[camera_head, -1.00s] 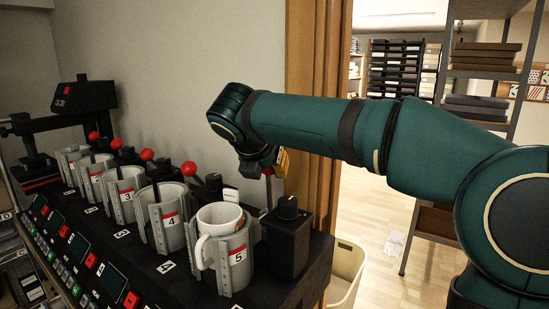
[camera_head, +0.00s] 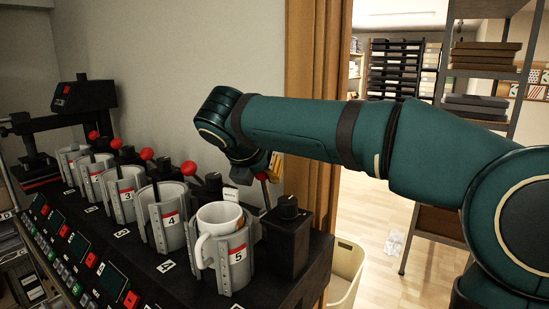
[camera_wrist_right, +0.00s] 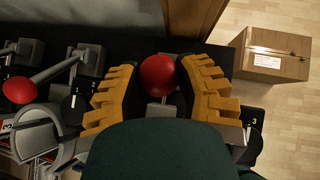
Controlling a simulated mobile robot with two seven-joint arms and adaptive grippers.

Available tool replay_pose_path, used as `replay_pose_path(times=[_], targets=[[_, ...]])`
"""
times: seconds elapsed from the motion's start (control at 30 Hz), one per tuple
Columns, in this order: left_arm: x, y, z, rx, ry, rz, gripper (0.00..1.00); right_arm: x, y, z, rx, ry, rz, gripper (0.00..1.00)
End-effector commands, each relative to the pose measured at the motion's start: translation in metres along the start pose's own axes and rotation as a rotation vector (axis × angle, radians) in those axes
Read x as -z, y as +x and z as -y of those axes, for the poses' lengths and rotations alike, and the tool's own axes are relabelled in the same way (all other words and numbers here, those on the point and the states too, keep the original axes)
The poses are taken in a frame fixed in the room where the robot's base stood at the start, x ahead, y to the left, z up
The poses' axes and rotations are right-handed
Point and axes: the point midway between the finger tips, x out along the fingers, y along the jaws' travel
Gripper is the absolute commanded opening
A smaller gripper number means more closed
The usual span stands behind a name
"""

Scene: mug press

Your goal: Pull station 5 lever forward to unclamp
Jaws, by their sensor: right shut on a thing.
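The station 5 lever has a red ball knob (camera_wrist_right: 158,75), which sits between the yellow fingers of my right gripper (camera_wrist_right: 162,82) in the wrist view. The gripper is shut on this knob. In the head view my right gripper (camera_head: 270,166) is behind the station 5 holder (camera_head: 236,262), and the lever's thin shaft (camera_head: 265,192) shows below it, slightly tilted. A white mug (camera_head: 217,220) stands in that holder, its handle toward the left. My left gripper is in neither view.
Stations with grey holders and red-knobbed levers (camera_head: 189,168) run leftward along the black press bench. A black post with a knob (camera_head: 288,230) stands right of station 5. A cream bin (camera_head: 346,275) and a cardboard box (camera_wrist_right: 271,54) are on the floor.

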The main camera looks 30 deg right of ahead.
Motion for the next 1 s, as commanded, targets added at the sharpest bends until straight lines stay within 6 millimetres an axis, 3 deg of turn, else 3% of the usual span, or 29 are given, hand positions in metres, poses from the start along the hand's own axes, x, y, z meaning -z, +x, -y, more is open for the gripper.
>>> replay_pose_path(times=[0.87, 0.9, 0.97, 1.0], targets=[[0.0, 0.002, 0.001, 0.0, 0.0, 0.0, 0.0, 0.02, -0.009, -0.007, -0.002, -0.001, -0.001, 0.21], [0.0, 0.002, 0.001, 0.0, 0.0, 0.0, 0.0, 0.02, -0.009, -0.007, -0.002, -0.001, -0.001, 0.49], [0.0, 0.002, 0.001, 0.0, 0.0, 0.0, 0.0, 0.02, -0.009, -0.007, -0.002, -0.001, 0.0, 0.69], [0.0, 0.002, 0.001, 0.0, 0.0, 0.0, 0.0, 0.02, -0.009, -0.006, -0.002, -0.001, 0.0, 0.69]])
